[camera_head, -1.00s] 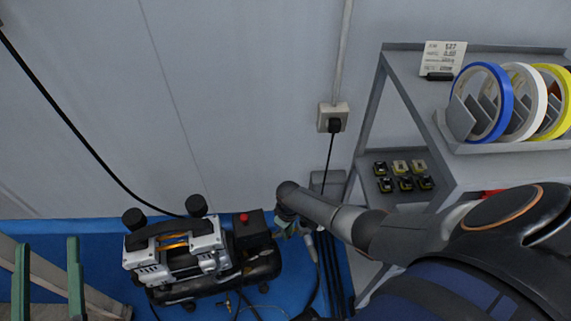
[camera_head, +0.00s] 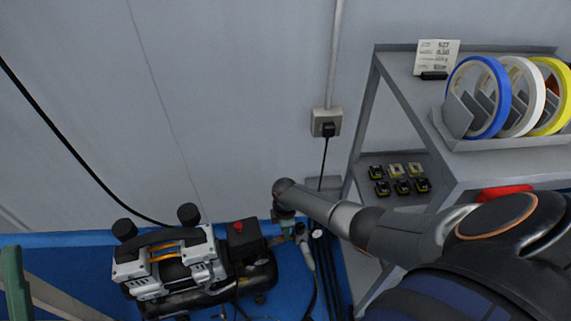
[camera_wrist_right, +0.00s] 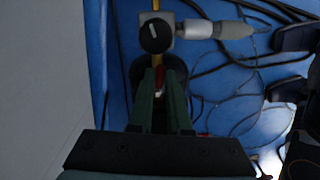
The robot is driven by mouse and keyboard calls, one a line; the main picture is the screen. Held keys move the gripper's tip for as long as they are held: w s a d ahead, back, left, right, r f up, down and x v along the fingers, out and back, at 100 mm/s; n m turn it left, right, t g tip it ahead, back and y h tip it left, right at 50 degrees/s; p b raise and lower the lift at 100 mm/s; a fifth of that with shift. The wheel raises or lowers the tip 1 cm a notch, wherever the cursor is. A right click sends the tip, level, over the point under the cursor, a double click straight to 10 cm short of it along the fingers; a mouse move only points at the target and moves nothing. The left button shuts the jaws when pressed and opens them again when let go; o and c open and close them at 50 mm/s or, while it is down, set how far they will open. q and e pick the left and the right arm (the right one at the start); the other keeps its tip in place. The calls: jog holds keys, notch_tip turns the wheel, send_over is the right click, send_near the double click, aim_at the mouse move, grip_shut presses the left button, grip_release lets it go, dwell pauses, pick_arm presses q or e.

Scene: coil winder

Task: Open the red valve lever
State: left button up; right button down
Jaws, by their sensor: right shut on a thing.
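My right gripper (camera_head: 288,222) reaches down beside the right end of the air compressor (camera_head: 185,262). In the right wrist view its two green fingers (camera_wrist_right: 159,82) are shut on a small red part, the valve lever (camera_wrist_right: 160,78). Most of the lever is hidden between the fingers. A round black knob with a white mark (camera_wrist_right: 155,36) lies just past the fingertips. In the head view the gripper and wrist cover the lever.
The compressor's red button (camera_head: 238,226) is left of the gripper. A grey shelf (camera_head: 410,95) with tape rolls stands close to the right arm. A hose fitting (camera_wrist_right: 230,30) and loose cables (camera_wrist_right: 250,85) lie beside the valve. An unidentified green piece (camera_head: 14,285) shows at the left edge.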

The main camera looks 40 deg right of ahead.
jog(key=shift+w+n, duration=0.15)
jog(key=shift+n, duration=0.35)
jog(key=c, duration=0.9)
grip_release()
jog(key=shift+o, duration=0.2)
